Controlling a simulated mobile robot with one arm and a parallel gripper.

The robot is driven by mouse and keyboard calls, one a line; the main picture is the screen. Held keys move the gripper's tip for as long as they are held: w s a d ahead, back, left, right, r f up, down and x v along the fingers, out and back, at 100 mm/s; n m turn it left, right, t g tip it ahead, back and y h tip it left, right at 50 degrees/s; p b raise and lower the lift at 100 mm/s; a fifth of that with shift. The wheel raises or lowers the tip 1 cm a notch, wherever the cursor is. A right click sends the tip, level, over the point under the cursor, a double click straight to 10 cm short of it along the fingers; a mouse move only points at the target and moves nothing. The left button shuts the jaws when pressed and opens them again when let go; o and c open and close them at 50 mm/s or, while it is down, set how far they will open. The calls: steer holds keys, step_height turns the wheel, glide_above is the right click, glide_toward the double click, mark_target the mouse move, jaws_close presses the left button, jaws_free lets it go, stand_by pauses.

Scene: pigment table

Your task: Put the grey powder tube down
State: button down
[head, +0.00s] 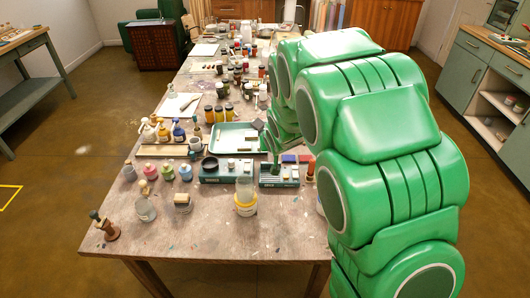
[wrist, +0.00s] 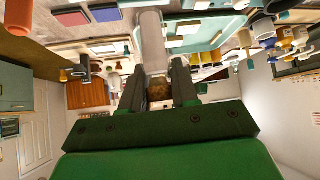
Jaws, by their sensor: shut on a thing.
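My gripper (wrist: 157,75) is shut on the grey powder tube (wrist: 152,40), a clear, pale cylinder. A brown end, like a stopper, shows between the two dark fingers. The tube points away from my palm, toward the tabletop side of the wrist view, and its far end reaches the top of the picture. I cannot tell whether it touches a surface. In the head view my green arm covers much of the right side of the table (head: 185,235). The tube and fingertips cannot be made out clearly there.
A green-rimmed tray (head: 222,139) lies mid-table. Two teal scales stand nearer, one left (head: 210,180) and one right (head: 267,182). The front left tabletop has bare room.

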steer(key=shift+w+r+x, duration=0.2)
steer(key=shift+x, duration=2.05)
steer(key=shift+w+r+x, duration=0.15)
steer(key=shift+x, duration=2.1)
steer(key=shift+w+r+x, duration=0.2)
steer(key=shift+x, duration=2.1)
steer(key=shift+a+f, duration=0.1)
steer(key=shift+f, duration=1.4)
steer(key=c, duration=0.8)
jaws_free()
steer(key=shift+f, duration=0.1)
steer(key=shift+c, duration=0.2)
steer(key=shift+s+r, duration=0.1)
steer(key=shift+r, duration=0.1)
